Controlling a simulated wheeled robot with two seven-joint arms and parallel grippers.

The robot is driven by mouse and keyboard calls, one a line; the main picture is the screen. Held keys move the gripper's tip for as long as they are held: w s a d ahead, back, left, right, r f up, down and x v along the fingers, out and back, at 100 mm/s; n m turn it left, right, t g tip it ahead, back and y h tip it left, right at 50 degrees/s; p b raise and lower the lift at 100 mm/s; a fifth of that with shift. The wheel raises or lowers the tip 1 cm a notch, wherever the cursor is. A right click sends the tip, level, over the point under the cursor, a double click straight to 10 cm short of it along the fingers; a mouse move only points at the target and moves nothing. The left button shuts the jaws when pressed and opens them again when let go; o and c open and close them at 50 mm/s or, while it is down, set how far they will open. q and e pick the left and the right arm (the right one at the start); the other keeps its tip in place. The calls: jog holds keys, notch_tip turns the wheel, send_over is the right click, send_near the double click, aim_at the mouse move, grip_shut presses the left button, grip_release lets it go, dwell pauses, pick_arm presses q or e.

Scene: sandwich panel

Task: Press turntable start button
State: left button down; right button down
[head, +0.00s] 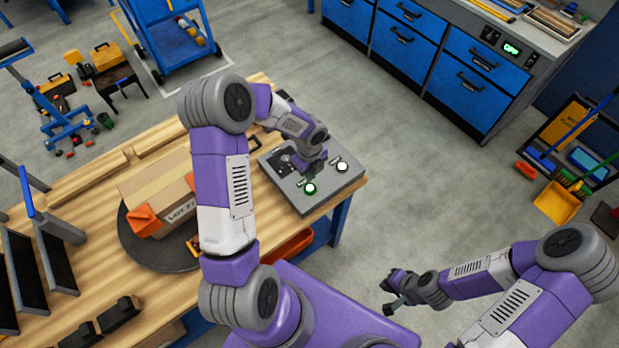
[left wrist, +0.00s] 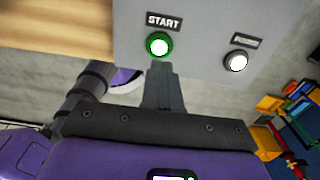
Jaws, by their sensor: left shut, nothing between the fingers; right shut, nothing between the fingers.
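The control panel (head: 300,205) is a grey box at the right end of the wooden workbench. Its start button (head: 310,188) has a lit green ring; in the left wrist view the start button (left wrist: 158,44) sits under a START label. My left gripper (head: 308,171) is over the panel, beside the start button. In the left wrist view its shut fingertips (left wrist: 161,68) are just below the button's lower edge; I cannot tell whether they touch it. The turntable (head: 140,245) is a dark disc bearing a cardboard box. My right gripper (head: 388,297) is shut and empty, over the floor.
A second button, white (head: 342,167), is on the panel; in the left wrist view this white button (left wrist: 236,60) is right of START. The cardboard box (head: 165,195) has orange corner pieces. Blue drawer cabinets (head: 400,40) stand at the back.

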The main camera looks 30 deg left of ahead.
pick_arm(q)
notch_tip(320, 180, up, 7)
jog(key=shift+w+f, duration=0.15)
